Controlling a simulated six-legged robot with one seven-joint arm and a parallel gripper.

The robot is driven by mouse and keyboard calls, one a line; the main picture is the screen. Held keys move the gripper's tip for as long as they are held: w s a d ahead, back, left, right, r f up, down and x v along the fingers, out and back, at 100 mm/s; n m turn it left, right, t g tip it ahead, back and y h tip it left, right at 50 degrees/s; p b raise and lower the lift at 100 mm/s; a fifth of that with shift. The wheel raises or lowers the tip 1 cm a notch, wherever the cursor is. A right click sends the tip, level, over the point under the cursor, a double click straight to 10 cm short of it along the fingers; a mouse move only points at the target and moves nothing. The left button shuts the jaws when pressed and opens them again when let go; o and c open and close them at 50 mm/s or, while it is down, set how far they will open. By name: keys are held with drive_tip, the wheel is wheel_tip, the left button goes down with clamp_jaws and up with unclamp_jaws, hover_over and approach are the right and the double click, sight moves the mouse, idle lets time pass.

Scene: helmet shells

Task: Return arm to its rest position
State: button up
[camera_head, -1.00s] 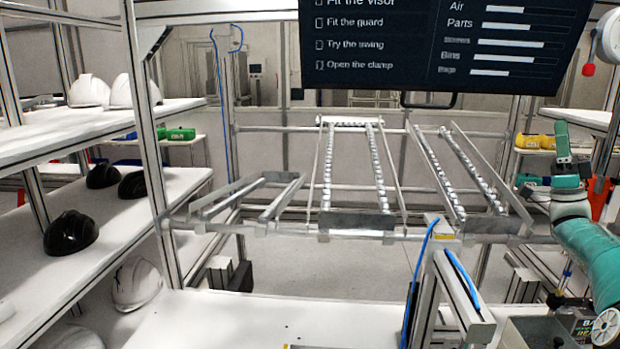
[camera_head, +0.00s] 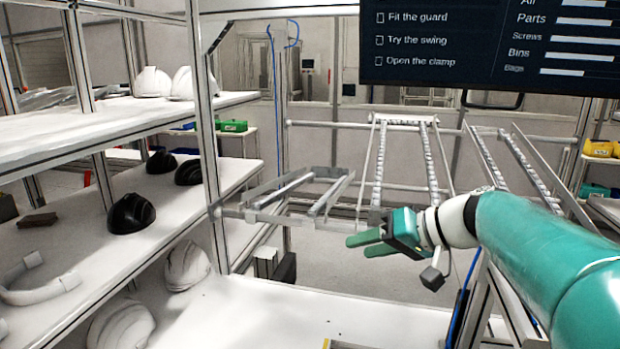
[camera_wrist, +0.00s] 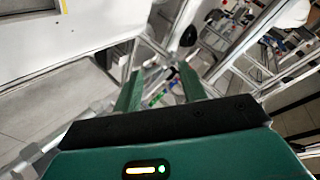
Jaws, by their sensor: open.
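My teal arm reaches in from the right edge of the head view, and my gripper (camera_head: 358,246) points left over the white bench. Its two green fingers are apart with nothing between them. In the wrist view my gripper (camera_wrist: 162,92) also shows its fingers spread and empty, with blurred racks and floor beyond. My gripper appears in front of the lower part of the roller rack (camera_head: 380,170) and hides some of it. I cannot tell how far apart they are.
Shelves on the left hold white helmet shells (camera_head: 152,82) and black ones (camera_head: 131,213). A white bench (camera_head: 290,310) lies below, its visible surface mostly clear. A metal frame post (camera_head: 205,150) stands left of my gripper. A dark screen (camera_head: 480,45) hangs above.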

drive_tip(key=s+d+f+m+h, duration=0.1)
drive_tip(key=s+f+h, duration=0.4)
drive_tip(key=s, duration=0.5)
drive_tip(key=s+d+f+m+h, duration=0.1)
drive_tip(key=s+d+f+h, duration=0.3)
drive_tip(key=s+f, duration=0.4)
drive_tip(key=shift+s+d+f+g+h, duration=0.25)
drive_tip(key=shift+s+h, duration=0.25)
drive_tip(key=shift+s, duration=0.55)
